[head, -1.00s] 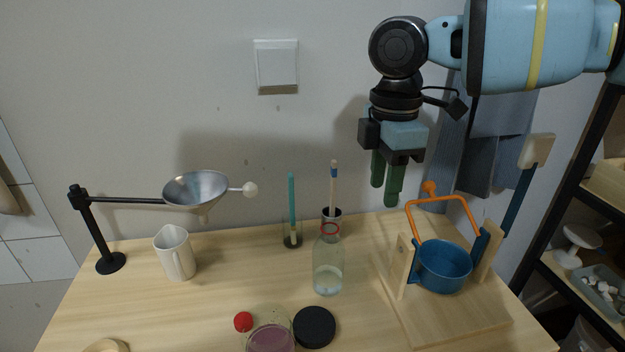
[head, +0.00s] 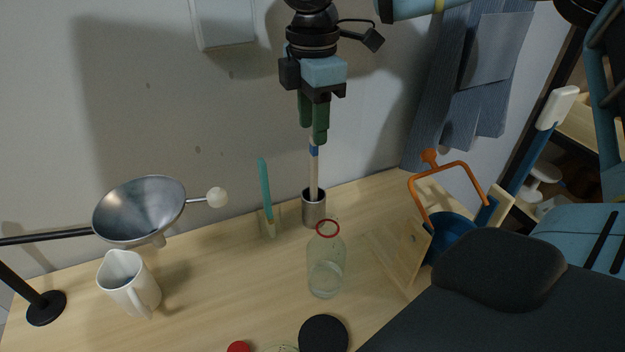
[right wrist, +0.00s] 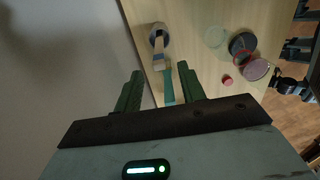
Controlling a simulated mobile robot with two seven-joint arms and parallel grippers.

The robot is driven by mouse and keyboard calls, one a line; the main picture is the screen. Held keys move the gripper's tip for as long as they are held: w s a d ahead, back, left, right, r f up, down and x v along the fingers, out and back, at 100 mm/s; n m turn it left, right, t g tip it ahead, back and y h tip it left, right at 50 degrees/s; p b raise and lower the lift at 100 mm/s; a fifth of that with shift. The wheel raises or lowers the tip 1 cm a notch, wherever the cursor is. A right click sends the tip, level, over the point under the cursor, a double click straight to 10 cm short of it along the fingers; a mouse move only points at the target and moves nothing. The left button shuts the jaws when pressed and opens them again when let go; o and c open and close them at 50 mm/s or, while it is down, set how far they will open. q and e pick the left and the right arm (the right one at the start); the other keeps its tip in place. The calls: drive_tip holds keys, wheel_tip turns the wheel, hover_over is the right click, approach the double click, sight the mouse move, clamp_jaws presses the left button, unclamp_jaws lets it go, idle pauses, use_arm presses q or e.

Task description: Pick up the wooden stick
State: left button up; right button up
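The wooden stick (head: 313,178) stands almost upright in a small metal cup (head: 314,211) near the wall. It has a blue band near its top, and its tip is partly hidden behind my gripper's fingers. My right gripper (head: 313,136) points down at the stick's top. In the right wrist view its green fingers (right wrist: 160,75) are apart, with the stick (right wrist: 159,60) showing between them in the picture and the cup (right wrist: 159,36) beyond. I cannot tell whether a finger touches the stick. My left gripper is not in view.
A teal stick (head: 265,193) leans just left of the cup. A clear bottle with a red ring (head: 325,265) stands in front. A metal funnel (head: 140,212) and white jug (head: 130,284) are left. A blue pot with an orange handle (head: 451,232) is right.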

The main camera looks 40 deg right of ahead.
sight(314, 151)
drive_tip(key=shift+w+f, duration=0.1)
drive_tip(key=shift+f, duration=0.95)
wheel_tip(314, 151, down, 4)
drive_tip(key=shift+d+f, duration=0.15)
clamp_jaws()
